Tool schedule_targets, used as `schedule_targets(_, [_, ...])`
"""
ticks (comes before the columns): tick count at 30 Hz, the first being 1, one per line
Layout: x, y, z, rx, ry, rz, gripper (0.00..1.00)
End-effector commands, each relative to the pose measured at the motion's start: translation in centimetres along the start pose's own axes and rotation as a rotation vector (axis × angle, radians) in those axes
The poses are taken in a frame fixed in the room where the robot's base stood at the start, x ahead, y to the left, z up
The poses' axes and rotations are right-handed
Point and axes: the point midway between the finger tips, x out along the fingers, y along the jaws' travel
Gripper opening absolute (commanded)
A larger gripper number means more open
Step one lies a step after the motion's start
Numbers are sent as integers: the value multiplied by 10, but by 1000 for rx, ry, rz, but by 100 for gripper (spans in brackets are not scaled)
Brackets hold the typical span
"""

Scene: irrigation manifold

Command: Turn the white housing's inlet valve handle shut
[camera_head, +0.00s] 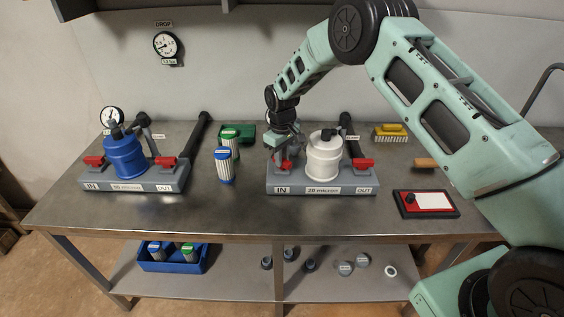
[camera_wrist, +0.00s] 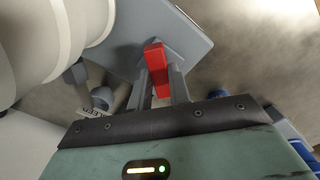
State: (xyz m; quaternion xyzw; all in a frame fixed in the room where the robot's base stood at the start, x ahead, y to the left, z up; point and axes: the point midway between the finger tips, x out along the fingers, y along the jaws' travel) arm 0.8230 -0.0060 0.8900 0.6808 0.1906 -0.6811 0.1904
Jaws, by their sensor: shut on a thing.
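The white housing (camera_head: 323,160) stands upright on a grey base marked IN, 20 micron and OUT. Its red inlet valve handle (camera_head: 287,165) is at the IN end, left of the housing, partly hidden by my gripper (camera_head: 283,155). In the wrist view the red handle (camera_wrist: 156,62) lies between the two grey fingers of my gripper (camera_wrist: 161,85), which are shut on it. The handle's exact angle is hard to tell in the head view. The red outlet handle (camera_head: 362,163) on the right points sideways along the base.
A blue housing (camera_head: 124,157) on a similar base stands at the left. Filter cartridges (camera_head: 223,168) and a green tray (camera_head: 238,131) are between the bases. A red-framed panel (camera_head: 426,204) and a yellow brush (camera_head: 390,132) lie right. The bench front centre is clear.

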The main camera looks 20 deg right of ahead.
Motion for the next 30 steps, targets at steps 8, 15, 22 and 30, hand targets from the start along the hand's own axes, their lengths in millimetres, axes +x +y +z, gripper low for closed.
schedule_targets(8, [1,0,-1,263,3,2,0])
schedule_targets(15, [0,0,-1,487,3,2,0])
schedule_targets(22, [-1,0,-1,671,3,1,0])
schedule_targets(30, [-2,0,-1,813,3,0,0])
